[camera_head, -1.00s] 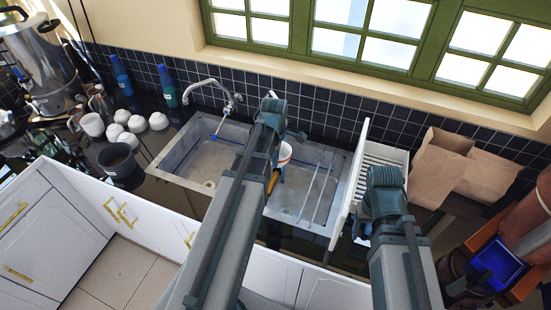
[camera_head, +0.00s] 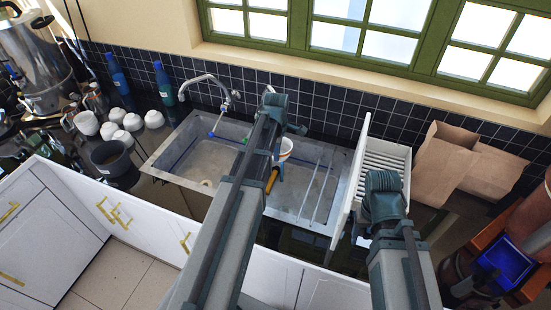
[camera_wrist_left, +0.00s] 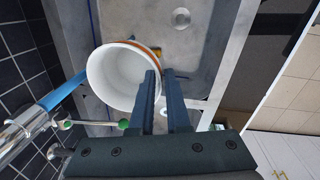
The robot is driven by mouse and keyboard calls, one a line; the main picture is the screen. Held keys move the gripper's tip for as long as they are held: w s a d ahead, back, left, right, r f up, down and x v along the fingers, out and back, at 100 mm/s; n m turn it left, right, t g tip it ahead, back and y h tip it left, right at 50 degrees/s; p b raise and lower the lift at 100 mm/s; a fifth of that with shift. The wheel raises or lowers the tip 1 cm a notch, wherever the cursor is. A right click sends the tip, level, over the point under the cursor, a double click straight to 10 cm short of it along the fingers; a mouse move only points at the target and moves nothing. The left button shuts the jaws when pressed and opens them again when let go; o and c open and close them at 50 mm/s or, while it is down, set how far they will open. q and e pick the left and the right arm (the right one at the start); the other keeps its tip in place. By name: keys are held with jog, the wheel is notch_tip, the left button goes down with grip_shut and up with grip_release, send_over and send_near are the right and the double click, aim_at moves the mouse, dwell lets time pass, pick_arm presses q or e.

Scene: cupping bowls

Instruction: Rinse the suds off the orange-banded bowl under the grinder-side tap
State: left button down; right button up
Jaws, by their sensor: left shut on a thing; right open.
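The white bowl with an orange band (camera_head: 284,149) is over the sink (camera_head: 304,222). In the left wrist view the bowl (camera_wrist_left: 118,80) turns its white inside to the camera. I cannot make out suds. My left gripper (camera_head: 276,172) is shut on its wall; its fingers (camera_wrist_left: 166,85) reach the right side of the rim. A silver tap (camera_head: 218,82) stands behind the sink, left of the bowl. In the left wrist view metal tap parts (camera_wrist_left: 27,120) show, with a blue streak beyond; I cannot tell if it is water. My right gripper (camera_head: 363,236) is open beside the rack, its fingers mostly hidden.
A white slatted rack (camera_head: 389,152) stands right of the sink, with paper bags (camera_head: 443,160) beyond. The tiled wall and window close off the back.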

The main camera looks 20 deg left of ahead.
pick_arm(q)
jog(key=shift+w+a, duration=0.25)
jog(key=shift+w, duration=0.75)
jog(key=shift+w+a, duration=0.2)
jog(key=shift+w, duration=0.8)
jog(key=shift+s, duration=0.1)
dwell(1.1)
jog(key=s+d, duration=0.2)
jog(key=s, duration=0.6)
jog(key=shift+s, duration=0.35)
jog(key=shift+r, duration=0.1)
dwell(1.4)
notch_tip(320, 180, up, 13)
jog(key=p, duration=1.3)
